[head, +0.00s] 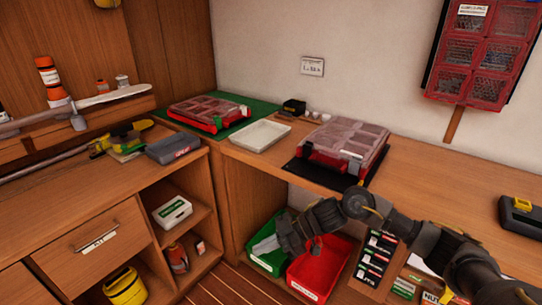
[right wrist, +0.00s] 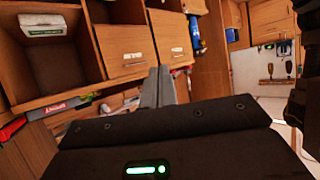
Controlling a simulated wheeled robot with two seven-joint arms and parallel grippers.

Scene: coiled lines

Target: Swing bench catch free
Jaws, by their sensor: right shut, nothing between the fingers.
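A red organiser case (head: 345,138) with a clear compartmented lid lies on a black mat (head: 300,171) at the bench's front edge. Small catch-like parts show along its front, but they are too small to tell whether they are fastened. A second red case (head: 208,112) lies on a green mat (head: 245,124) farther left. My right gripper (head: 262,246) is below the bench top, in front of the open bins and apart from both cases. Its two grey fingers are together and empty in the right wrist view (right wrist: 159,86). My left gripper is not in view.
A white tray (head: 260,136) lies between the cases. A green bin (head: 268,262) and a red bin (head: 318,272) stand under the bench, partly behind my right arm. A black and yellow item (head: 519,216) lies at the right. Bench room is free right of the case.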

